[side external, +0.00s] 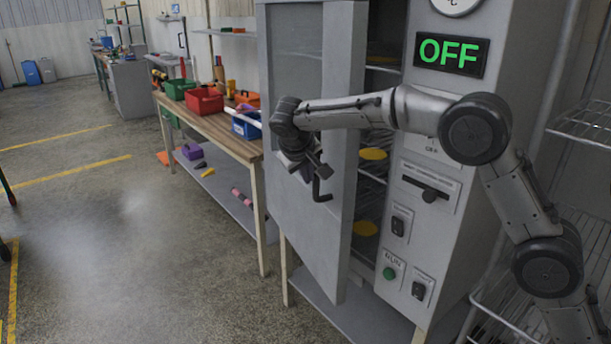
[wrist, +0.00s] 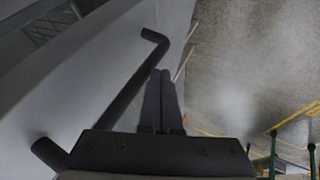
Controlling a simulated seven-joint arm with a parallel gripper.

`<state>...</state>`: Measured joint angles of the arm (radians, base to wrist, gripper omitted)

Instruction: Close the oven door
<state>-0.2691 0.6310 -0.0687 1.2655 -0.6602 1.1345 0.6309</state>
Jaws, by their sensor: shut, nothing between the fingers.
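The grey oven door (side external: 335,230) stands open in the side external view, with racks and yellow discs showing in the gap to its right. The door's face also fills the left of the wrist view (wrist: 60,85). Its black bar handle (side external: 322,188) is partly hidden by my gripper (side external: 306,172). In the wrist view the handle (wrist: 122,100) runs diagonally, just left of my gripper's fingers (wrist: 162,72). The fingers are shut together and empty, beside the handle rather than around it. I cannot tell whether they touch it.
The oven's control panel (side external: 425,185) carries an OFF display (side external: 450,54) and several switches. A wooden workbench (side external: 215,128) with red, green and blue bins stands left of the door. A wire rack (side external: 585,125) stands at the right. The floor in front of the door is clear.

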